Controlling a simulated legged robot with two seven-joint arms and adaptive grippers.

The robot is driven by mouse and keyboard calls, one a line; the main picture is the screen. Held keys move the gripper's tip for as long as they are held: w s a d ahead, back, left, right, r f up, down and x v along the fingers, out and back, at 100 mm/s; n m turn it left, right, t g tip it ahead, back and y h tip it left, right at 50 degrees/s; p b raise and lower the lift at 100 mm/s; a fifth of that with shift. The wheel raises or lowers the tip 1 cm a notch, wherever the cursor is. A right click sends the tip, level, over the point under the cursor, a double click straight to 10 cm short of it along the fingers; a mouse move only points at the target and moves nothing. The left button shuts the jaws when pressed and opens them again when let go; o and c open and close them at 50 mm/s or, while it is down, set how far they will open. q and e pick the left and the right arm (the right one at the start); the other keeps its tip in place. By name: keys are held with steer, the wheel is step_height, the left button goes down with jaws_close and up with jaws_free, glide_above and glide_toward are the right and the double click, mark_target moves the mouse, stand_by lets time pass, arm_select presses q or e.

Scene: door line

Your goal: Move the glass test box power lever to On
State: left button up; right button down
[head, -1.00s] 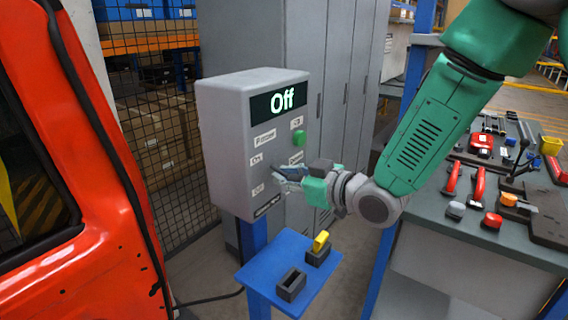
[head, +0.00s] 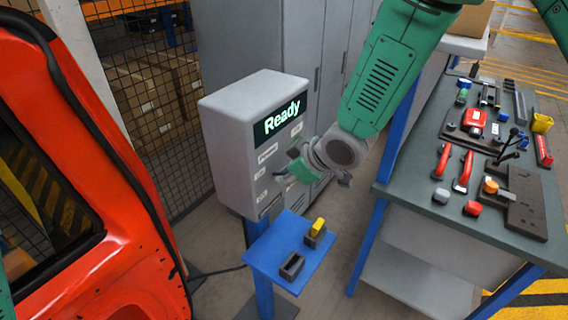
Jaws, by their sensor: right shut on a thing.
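The grey test box (head: 228,150) stands left of centre on a blue post. Its screen (head: 280,120) reads "Ready" in pale letters. Small labels run down its front, too blurred to read surely. My right gripper (head: 286,174) is at the box's front face, beside the On label, and is shut on the power lever. The gripper hides the lever and part of the front. My left gripper is not in view.
A blue shelf (head: 268,252) below the box holds a black socket block (head: 292,267) and a yellow-topped block (head: 317,232). A red car door (head: 95,130) is close at left. A workbench (head: 425,205) with several tools stands at right. Grey lockers (head: 255,45) stand behind.

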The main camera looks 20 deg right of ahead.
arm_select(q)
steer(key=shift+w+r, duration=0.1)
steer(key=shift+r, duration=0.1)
arm_select(e)
steer(key=shift+w+r, duration=0.1)
steer(key=shift+w, duration=0.05)
steer(key=c, duration=1.7)
jaws_free()
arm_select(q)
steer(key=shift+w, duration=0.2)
arm_select(e)
steer(key=shift+o, duration=1)
steer(key=shift+w+a, duration=0.1)
steer(key=shift+w, duration=0.05)
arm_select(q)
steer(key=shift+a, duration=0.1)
arm_select(e)
steer(key=shift+s+r, duration=0.15)
steer(key=shift+s, duration=0.1)
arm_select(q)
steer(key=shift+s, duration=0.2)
arm_select(e)
steer(key=v, duration=1.1)
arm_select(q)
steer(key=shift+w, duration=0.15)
arm_select(e)
steer(key=shift+w+r, duration=0.1)
steer(key=shift+r, duration=0.05)
